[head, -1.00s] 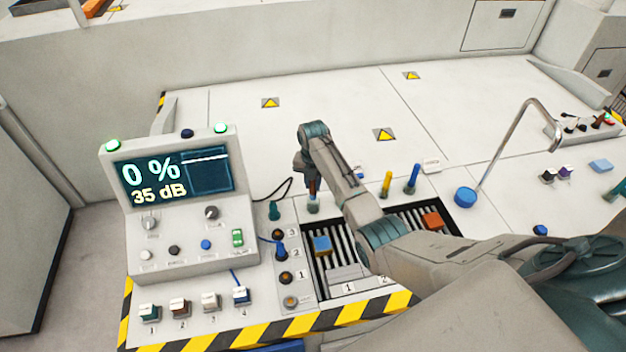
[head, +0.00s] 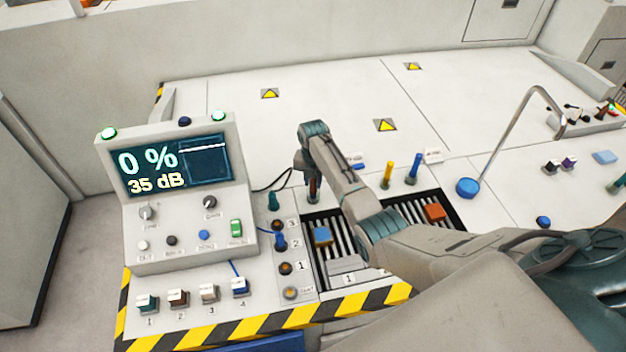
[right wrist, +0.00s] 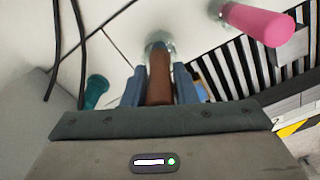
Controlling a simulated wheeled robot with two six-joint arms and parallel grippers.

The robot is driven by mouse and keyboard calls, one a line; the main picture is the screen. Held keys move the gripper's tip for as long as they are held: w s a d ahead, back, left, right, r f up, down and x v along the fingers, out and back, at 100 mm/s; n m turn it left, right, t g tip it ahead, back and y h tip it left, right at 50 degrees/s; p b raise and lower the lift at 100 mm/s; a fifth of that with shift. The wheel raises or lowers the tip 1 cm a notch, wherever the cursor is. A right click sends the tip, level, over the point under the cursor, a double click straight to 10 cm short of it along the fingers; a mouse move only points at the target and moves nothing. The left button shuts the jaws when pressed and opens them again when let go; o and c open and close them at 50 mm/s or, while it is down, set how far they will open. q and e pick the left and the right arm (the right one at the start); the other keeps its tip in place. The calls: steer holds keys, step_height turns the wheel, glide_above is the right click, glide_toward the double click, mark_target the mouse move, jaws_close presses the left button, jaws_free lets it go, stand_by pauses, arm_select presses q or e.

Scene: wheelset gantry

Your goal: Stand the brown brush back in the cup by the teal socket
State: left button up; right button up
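The brown brush (right wrist: 158,78) stands between the blue fingers of my right gripper (right wrist: 159,92), which look closed on its handle. Its far end lies at the clear glass cup (right wrist: 158,45) in the right wrist view, seemingly inside the rim; how deep it sits I cannot tell. In the head view the brush (head: 314,188) shows below my right gripper (head: 311,175), roughly upright. The teal socket (head: 273,202) is just left of it, and a teal part also shows in the right wrist view (right wrist: 96,92). My left gripper is out of view.
A pink-handled tool (right wrist: 258,23) stands in another cup close by on the right. Yellow (head: 388,168) and blue (head: 413,170) handles stand behind my forearm. The control console (head: 185,190) is at the left. Slatted trays (head: 318,262) lie in front.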

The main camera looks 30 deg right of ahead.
steer(key=o, duration=0.4)
steer(key=shift+c, duration=0.2)
steer(key=shift+r, duration=0.1)
step_height(320, 180, up, 10)
steer(key=b, duration=0.2)
steer(key=shift+f+b, duration=0.25)
steer(key=shift+b, duration=0.1)
steer(key=shift+r, duration=0.6)
steer(key=shift+f, duration=0.1)
